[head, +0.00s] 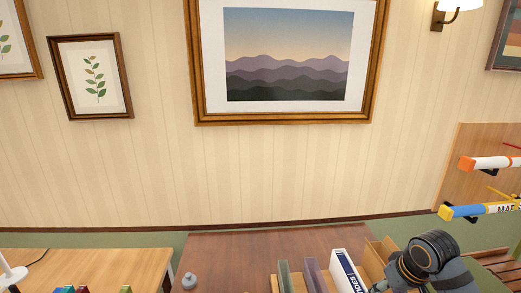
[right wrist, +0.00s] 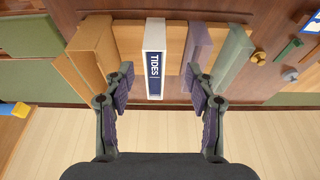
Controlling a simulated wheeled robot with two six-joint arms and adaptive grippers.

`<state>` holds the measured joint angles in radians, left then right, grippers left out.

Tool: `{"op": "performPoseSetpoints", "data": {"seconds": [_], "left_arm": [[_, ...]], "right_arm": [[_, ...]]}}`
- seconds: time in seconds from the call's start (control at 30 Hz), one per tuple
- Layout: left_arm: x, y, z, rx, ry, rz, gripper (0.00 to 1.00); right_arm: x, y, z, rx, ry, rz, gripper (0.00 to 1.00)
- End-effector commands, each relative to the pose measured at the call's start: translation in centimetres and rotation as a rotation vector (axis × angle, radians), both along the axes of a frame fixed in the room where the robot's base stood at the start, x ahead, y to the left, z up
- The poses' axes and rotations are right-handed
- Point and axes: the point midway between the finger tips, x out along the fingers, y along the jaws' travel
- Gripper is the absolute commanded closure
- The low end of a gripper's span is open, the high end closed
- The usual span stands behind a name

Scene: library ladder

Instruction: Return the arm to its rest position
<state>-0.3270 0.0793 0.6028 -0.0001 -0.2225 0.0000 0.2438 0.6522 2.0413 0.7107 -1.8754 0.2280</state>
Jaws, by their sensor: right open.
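My right gripper (right wrist: 161,80) is open in the right wrist view. Its two fingers stand apart on either side of the white and blue book marked TIDES (right wrist: 154,60), and no contact with it shows. In the head view my right arm (head: 430,262) comes in at the bottom right, over the right end of the book row. The TIDES book (head: 345,272) stands upright there, just left of the arm. My left gripper is not in view.
A purple book (right wrist: 196,50) and a grey-green book (right wrist: 235,52) stand beside TIDES, with wooden bookend (right wrist: 95,50) at the other end. A small knob-like object (head: 189,281) sits on the brown cabinet top (head: 230,250). Map tubes (head: 480,211) stick out at right.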

Motion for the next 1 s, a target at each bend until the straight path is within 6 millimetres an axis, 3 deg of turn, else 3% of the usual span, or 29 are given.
{"op": "performPoseSetpoints", "data": {"seconds": [0.3,0.7,1.0], "left_arm": [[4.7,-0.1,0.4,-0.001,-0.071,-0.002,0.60],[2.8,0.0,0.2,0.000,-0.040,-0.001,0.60],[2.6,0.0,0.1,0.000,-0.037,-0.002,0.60]], "right_arm": [[-2.8,3.1,-5.0,-0.009,-0.001,0.039,0.44],[-9.7,7.2,-10.9,-0.028,-0.014,0.052,0.44],[-16.0,8.2,-12.9,-0.073,-0.016,0.008,0.44]]}}
